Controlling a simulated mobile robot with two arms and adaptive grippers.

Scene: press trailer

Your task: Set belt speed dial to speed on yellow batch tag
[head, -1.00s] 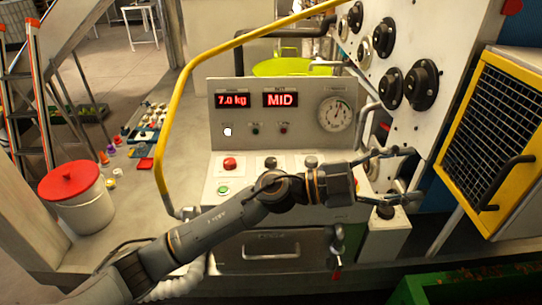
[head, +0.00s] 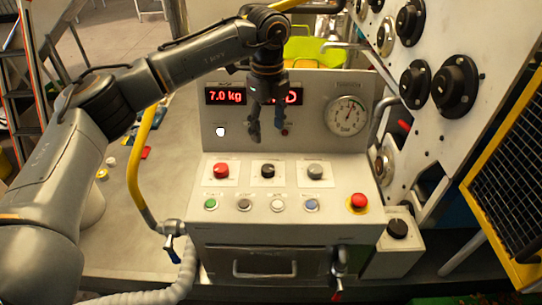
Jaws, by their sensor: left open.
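A sloped console (head: 215,225) stands in the middle with red, black and grey knobs on its top row. A black knob (head: 267,171) sits in the centre of that row, and another black knob (head: 397,228) is on a small box at the right. I cannot read which one is the belt speed dial. The red display (head: 293,97) is partly covered by my gripper, with a "D" showing. I cannot make out a yellow batch tag. My left gripper (head: 266,128) is open and empty, pointing down in front of the upright panel, above the knobs. My right gripper is out of view.
A red mushroom button (head: 358,202) is at the console's right. A yellow rail (head: 135,180) rises at the left. A white panel with large black knobs (head: 455,86) flanks the right.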

